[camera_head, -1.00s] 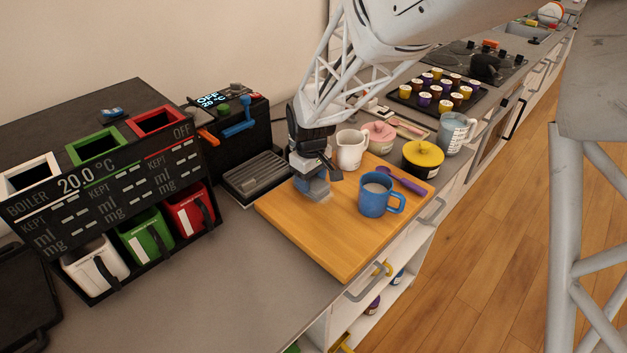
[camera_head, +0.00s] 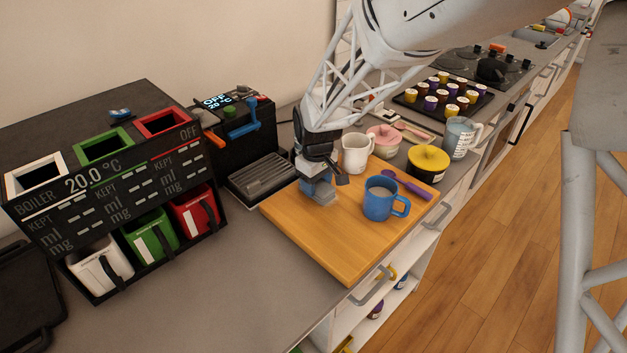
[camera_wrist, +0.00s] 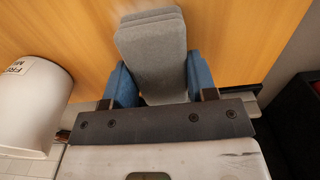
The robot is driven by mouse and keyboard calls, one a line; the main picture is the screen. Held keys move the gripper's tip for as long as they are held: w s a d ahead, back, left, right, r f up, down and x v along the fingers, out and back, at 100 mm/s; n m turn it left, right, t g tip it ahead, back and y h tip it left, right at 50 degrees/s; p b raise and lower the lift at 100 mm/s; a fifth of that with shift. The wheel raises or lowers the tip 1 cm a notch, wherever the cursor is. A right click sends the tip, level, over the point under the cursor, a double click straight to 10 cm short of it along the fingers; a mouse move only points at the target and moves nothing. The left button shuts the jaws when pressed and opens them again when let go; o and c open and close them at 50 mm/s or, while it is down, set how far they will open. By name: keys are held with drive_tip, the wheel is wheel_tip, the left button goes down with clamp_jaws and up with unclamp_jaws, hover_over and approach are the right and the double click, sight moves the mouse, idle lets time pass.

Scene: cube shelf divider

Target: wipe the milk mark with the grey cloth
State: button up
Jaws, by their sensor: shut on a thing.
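My gripper (camera_head: 318,184) is shut on the grey cloth (camera_wrist: 152,45), which shows as a folded grey pad between the blue fingers in the wrist view. In the head view the cloth (camera_head: 321,197) is low over the left part of the wooden board (camera_head: 335,245). It looks to be at the board's surface, but I cannot tell how firmly it touches. No milk mark shows on the visible board; the gripper and cloth hide part of it.
A blue mug (camera_head: 380,200) with pale liquid stands on the board, right of my gripper. A white jug (camera_head: 357,153) stands close behind. A purple spoon (camera_head: 410,186) and yellow-lidded pot (camera_head: 428,163) are farther right. A drip tray (camera_head: 262,175) is left. The board's front is clear.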

drive_tip(key=shift+s+d, duration=0.3)
drive_tip(key=shift+d, duration=0.05)
drive_tip(key=shift+w+a, duration=0.1)
drive_tip(key=shift+a, duration=0.05)
drive_tip(key=shift+w+a+f, duration=0.15)
drive_tip(key=shift+w+a, duration=0.55)
drive_tip(key=shift+w, duration=0.05)
drive_tip(key=shift+s, duration=0.15)
drive_tip(key=shift+s+d, duration=0.8)
drive_tip(key=shift+d, duration=0.05)
drive_tip(key=shift+w+a, duration=0.1)
drive_tip(key=shift+w, duration=0.05)
drive_tip(key=shift+w+a+r, duration=0.25)
drive_tip(key=shift+w+a, duration=0.5)
drive_tip(key=shift+w, duration=0.05)
drive_tip(key=shift+r, duration=0.2)
